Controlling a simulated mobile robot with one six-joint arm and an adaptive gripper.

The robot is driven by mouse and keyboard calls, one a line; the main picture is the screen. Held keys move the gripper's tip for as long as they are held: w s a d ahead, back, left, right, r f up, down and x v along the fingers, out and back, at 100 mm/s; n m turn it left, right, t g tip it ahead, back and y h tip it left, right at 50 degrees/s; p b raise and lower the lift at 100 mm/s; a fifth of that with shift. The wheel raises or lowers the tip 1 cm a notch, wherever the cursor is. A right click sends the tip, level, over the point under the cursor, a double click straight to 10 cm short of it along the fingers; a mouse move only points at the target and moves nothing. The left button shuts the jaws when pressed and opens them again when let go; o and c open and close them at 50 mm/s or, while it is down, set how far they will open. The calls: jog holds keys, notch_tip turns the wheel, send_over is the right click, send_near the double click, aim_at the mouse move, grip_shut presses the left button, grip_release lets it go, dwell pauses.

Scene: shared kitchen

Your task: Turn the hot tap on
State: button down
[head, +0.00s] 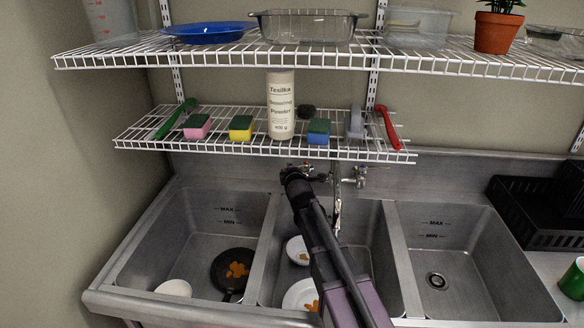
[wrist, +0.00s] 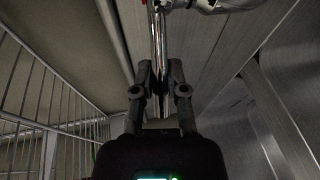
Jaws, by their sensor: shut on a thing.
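The chrome tap stands on the back wall above the middle sink, its spout (head: 337,190) hanging over that basin. My gripper (head: 292,171) is at the left side of the tap, and my arm hides part of that side. In the wrist view my gripper (wrist: 159,85) has its two fingers closed around a slim chrome lever (wrist: 157,40), with a touch of red at its far end. I take it for the hot tap's handle. The other handle (head: 361,173) shows right of the spout. No water can be made out.
A wire shelf (head: 215,144) with sponges, a powder bottle (head: 281,105) and brushes hangs just above the tap. Dirty dishes and a dark pan (head: 222,266) lie in the left and middle basins. The right basin (head: 455,262) is empty.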

jog(key=shift+s+a, duration=0.2)
jog(key=shift+a, duration=0.2)
jog(key=c, duration=0.7)
grip_release()
jog(key=shift+d, duration=0.1)
jog(key=shift+o, duration=0.2)
jog(key=shift+w+d, duration=0.1)
jog(key=shift+d, duration=0.05)
